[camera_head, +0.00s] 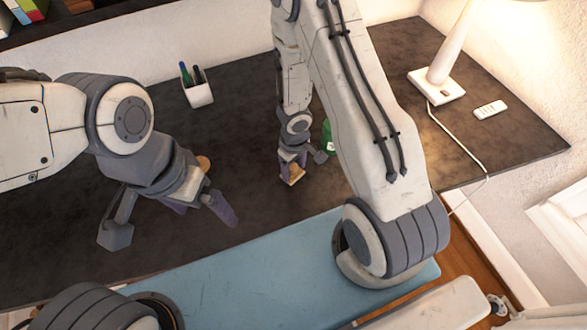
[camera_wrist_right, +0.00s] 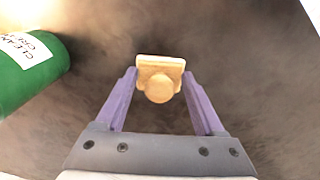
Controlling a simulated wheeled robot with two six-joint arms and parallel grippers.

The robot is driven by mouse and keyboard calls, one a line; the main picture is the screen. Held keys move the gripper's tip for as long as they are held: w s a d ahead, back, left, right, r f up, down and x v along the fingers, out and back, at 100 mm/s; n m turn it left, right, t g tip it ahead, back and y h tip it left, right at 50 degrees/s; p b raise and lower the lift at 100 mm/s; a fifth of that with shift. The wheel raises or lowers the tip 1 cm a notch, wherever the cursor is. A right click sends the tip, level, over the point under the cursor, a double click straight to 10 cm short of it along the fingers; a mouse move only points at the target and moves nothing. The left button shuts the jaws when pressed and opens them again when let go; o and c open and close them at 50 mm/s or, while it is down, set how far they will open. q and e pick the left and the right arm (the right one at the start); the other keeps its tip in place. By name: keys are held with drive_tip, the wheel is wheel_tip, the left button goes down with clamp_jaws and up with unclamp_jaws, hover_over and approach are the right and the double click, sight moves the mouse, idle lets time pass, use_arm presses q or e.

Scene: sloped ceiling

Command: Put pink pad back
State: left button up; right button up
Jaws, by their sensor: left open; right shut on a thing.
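No pink pad can be made out in either view. My right gripper (camera_head: 293,165) is shut on a tan wooden block with a round knob (camera_wrist_right: 160,80), over the dark desk. The block also shows at its fingertips in the head view (camera_head: 296,175). In the right wrist view the purple fingers of my right gripper (camera_wrist_right: 160,72) stand on both sides of the block. My left gripper (camera_head: 168,222) is open and empty over the left part of the desk. A small tan round thing (camera_head: 204,162) shows partly behind it.
A green can (camera_head: 327,138) stands close beside my right gripper, left in the wrist view (camera_wrist_right: 28,72). A white pen cup (camera_head: 197,92) is at the back. A lamp (camera_head: 437,85) and remote (camera_head: 489,109) are at the right. A blue surface (camera_head: 240,262) lies in front.

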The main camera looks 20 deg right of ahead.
sight(294, 168)
drive_tip(key=shift+f, duration=0.1)
drive_tip(key=o, duration=1.2)
wheel_tip(294, 168, up, 12)
drive_tip(key=p, duration=1.2)
wheel_tip(294, 168, down, 12)
drive_tip(key=b, duration=1.2)
